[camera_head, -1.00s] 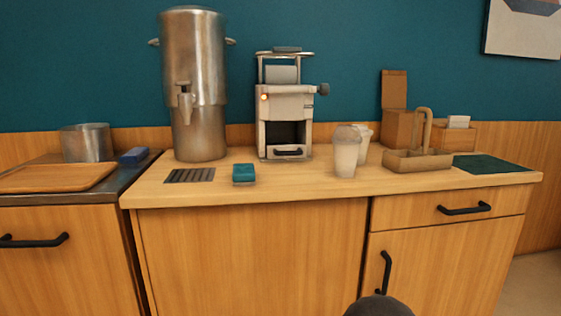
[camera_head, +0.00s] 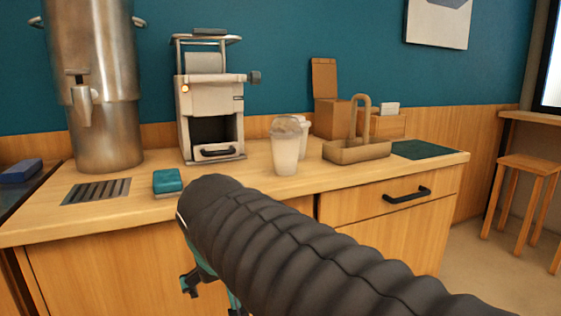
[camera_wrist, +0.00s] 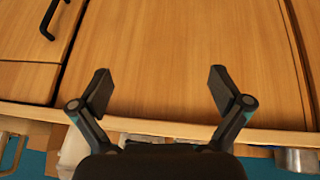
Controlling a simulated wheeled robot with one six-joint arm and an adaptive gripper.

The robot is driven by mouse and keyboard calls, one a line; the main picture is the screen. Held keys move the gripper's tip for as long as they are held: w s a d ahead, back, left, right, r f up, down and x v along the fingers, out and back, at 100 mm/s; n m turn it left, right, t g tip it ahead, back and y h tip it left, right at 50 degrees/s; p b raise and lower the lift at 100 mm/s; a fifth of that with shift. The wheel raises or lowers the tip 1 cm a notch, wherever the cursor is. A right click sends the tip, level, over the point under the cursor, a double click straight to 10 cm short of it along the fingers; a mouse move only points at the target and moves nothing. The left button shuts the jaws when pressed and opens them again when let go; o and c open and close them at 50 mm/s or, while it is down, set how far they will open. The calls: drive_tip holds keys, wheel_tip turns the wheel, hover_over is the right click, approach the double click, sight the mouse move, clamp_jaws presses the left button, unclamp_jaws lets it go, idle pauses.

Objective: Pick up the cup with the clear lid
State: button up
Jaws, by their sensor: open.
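A pale cup with a clear domed lid (camera_head: 286,150) stands upright on the wooden counter (camera_head: 235,178), right of the coffee machine. A second pale cup (camera_head: 304,133) stands close behind it, mostly hidden. In the wrist view, my gripper (camera_wrist: 161,88) is open, with nothing between its fingers. It faces the wooden cabinet front, and the counter edge runs below the fingertips. A whitish shape at lower left there (camera_wrist: 75,148) seems to be a cup, partly hidden. In the head view my gripper is low in front of the cabinet, left of the cups, mostly hidden by my arm.
A cardboard carrier (camera_head: 357,152) stands right of the cups, with a dark green mat (camera_head: 424,149) beyond. The coffee machine (camera_head: 211,115), teal sponge (camera_head: 167,181), drain grate (camera_head: 97,191) and metal urn (camera_head: 95,90) are left. A drawer handle (camera_head: 407,195) protrudes from the cabinet front.

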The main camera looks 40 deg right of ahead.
drive_tip(key=w+d+r+m+h+b, duration=0.4)
drive_tip(key=w+d+r+m+h, duration=0.15)
drive_tip(key=w+d+r, duration=0.6)
drive_tip(key=m+g+h+b, duration=0.2)
drive_tip(key=m+h+b, duration=0.25)
drive_tip(key=m, duration=0.25)
approach(285, 148)
drive_tip(key=w, duration=0.3)
drive_tip(key=x, duration=1.2)
drive_tip(key=shift+s+d+f, duration=0.2)
drive_tip(key=shift+d, duration=0.2)
drive_tip(key=shift+c, duration=0.3)
drive_tip(key=shift+h, duration=0.3)
drive_tip(key=c, duration=0.7)
